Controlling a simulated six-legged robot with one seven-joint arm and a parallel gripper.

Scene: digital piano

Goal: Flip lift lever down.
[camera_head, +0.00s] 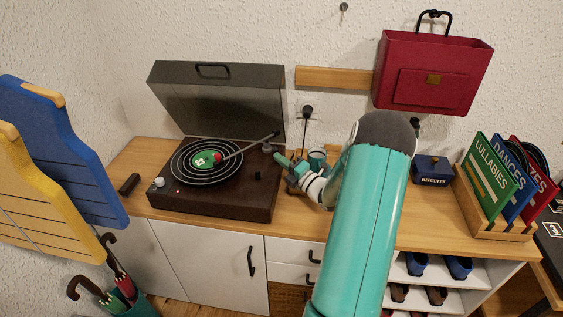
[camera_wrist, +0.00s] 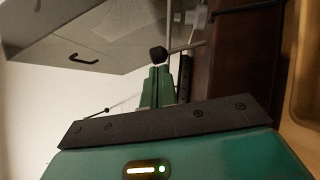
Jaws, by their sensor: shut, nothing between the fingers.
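The record player (camera_head: 222,195) stands on the wooden cabinet top with its lid open. Its tonearm (camera_head: 245,147) reaches over the record towards the green label. A dark round knob (camera_head: 267,148) sits at the player's right rear. In the wrist view, a black knob on a thin rod (camera_wrist: 158,53), which looks like the lift lever, lies just beyond my fingertips. My gripper (camera_head: 279,158) is shut and empty at the player's right edge, close beside the knob. It also shows in the wrist view (camera_wrist: 160,75). I cannot tell whether the fingertips touch the knob.
The raised lid (camera_head: 217,100) stands behind the player. A cup (camera_head: 317,158) is near my wrist. A blue biscuit tin (camera_head: 433,170) and a wooden record rack (camera_head: 490,228) stand to the right. A red bag (camera_head: 435,70) hangs on the wall.

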